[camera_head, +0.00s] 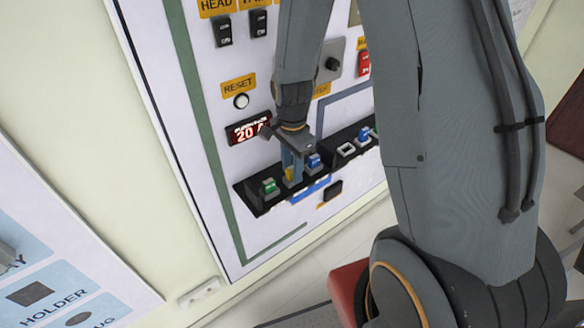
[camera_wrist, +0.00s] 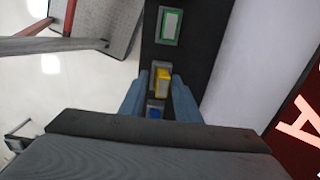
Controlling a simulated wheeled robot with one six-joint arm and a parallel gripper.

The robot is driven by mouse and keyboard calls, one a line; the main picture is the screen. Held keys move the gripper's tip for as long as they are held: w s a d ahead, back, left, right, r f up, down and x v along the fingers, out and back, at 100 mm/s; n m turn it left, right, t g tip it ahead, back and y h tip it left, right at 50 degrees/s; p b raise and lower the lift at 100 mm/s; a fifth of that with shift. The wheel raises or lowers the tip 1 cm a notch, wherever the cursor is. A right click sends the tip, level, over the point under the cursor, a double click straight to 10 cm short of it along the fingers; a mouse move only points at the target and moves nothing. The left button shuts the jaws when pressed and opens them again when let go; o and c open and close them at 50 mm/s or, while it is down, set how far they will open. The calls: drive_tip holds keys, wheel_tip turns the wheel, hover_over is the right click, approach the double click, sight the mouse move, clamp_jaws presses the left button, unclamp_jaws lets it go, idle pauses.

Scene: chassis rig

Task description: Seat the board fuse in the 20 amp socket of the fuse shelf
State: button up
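A yellow fuse (camera_wrist: 163,84) shows between the two blue fingers of my gripper (camera_wrist: 160,92) in the wrist view, at a yellow-marked socket of the black fuse shelf (camera_wrist: 153,40). In the head view my gripper (camera_head: 292,162) points down at the shelf (camera_head: 247,196), with the yellow fuse (camera_head: 289,176) partly hidden by the fingers. Whether the fingers press on the fuse or stand just beside it, I cannot tell. How deep the fuse sits is hidden.
A green piece (camera_head: 269,186) lies left of my gripper and a blue one (camera_head: 314,161) close on its right. A second black shelf part (camera_head: 347,149) continues right. A lit display (camera_head: 249,128) reading 20 and a reset button (camera_head: 241,101) are above.

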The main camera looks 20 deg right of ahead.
drive_tip(key=shift+w, duration=0.1)
wheel_tip(320, 180, up, 6)
drive_tip(key=shift+r+b, duration=0.25)
drive_tip(key=shift+b, duration=0.75)
drive_tip(key=shift+r, duration=0.65)
